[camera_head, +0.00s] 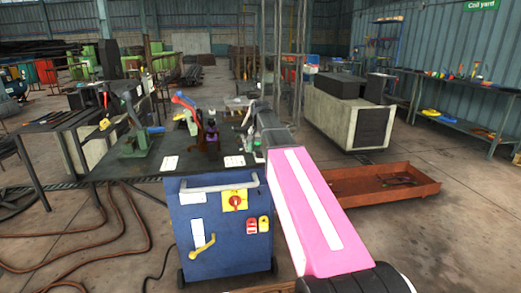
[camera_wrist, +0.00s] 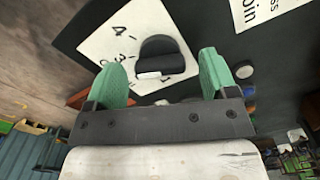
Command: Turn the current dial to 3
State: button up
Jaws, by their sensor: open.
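In the wrist view, a black dial knob (camera_wrist: 160,55) with a white mark on its near edge sits on a white plate (camera_wrist: 103,42) with printed numbers. A 4 reads near the plate's upper left; lower figures are partly hidden by the knob and a finger. My gripper (camera_wrist: 163,62) is open, its two green fingers to the left and right of the knob, with visible gaps on both sides. Nothing is held. I cannot tell the fingers' height over the plate. In the head view my pink arm reaches to the workbench (camera_head: 128,168), hiding the dial.
A second white card (camera_wrist: 262,10) and a round pale knob (camera_wrist: 244,70) lie right of the gripper. A blue cabinet (camera_head: 220,262) with a red-and-yellow switch (camera_head: 235,202) stands at the bench front. A rust-coloured tray (camera_head: 425,186) is on the floor at right.

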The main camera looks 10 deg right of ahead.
notch_tip(320, 180, up, 11)
dwell(0.6)
jog(key=shift+f, duration=0.1)
